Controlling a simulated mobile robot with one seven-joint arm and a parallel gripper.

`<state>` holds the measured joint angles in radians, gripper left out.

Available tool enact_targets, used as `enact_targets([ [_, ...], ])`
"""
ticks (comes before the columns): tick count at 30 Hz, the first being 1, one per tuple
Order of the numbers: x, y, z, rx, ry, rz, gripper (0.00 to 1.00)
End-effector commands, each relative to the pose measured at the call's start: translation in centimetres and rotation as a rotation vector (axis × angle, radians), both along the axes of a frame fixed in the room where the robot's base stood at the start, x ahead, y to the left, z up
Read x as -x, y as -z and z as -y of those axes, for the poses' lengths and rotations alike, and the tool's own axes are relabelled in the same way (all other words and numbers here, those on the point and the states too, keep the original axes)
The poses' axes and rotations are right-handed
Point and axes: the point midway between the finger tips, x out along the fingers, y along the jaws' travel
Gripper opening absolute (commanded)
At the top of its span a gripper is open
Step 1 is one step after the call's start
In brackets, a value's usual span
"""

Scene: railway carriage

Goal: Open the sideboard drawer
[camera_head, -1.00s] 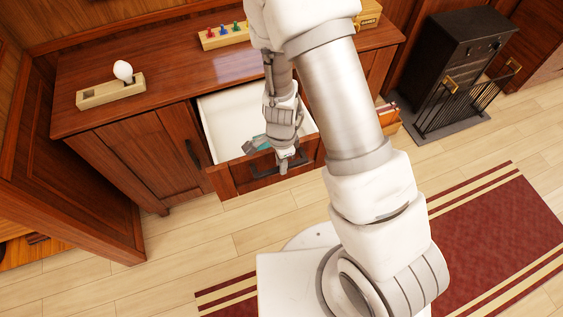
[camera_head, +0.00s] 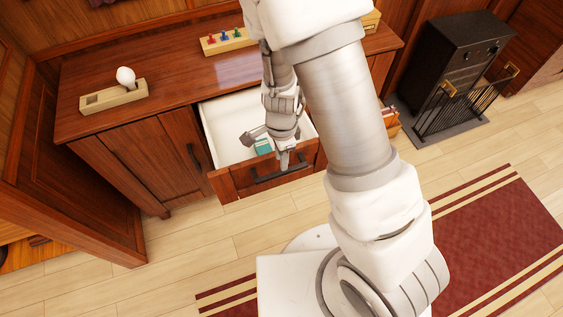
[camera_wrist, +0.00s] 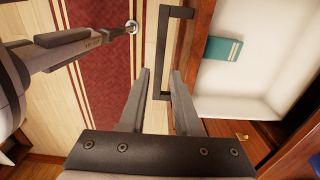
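The sideboard drawer (camera_head: 223,185) is pulled well out of the sideboard (camera_head: 165,100), showing its white interior. Its dark bar handle (camera_head: 262,177) is on the front, and also shows in the wrist view (camera_wrist: 165,45). A teal object like a small book (camera_head: 263,146) lies inside the drawer and is seen in the wrist view (camera_wrist: 223,48). My gripper (camera_head: 284,163) is at the drawer front, close to the handle. In the wrist view its fingers (camera_wrist: 160,72) are apart, with the handle's near end seen between them. I cannot tell whether they touch it.
A wooden block with a white knob (camera_head: 125,77) and a pegged board (camera_head: 228,40) stand on the sideboard top. A black stove (camera_head: 455,60) with a railing is at the right.

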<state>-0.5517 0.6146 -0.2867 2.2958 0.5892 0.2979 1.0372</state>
Motion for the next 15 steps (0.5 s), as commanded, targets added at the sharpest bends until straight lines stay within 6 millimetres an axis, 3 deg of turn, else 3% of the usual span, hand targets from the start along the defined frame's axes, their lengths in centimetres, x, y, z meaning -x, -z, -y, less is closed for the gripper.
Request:
enact_targets([
  [1, -0.1, -1.9, -0.1, -0.001, -0.002, 0.005, 0.31],
  [6, 0.0, -6.1, -0.2, -0.002, -0.002, 0.004, 0.31],
  [15, 0.0, -11.0, -0.1, -0.002, 0.000, 0.002, 0.31],
])
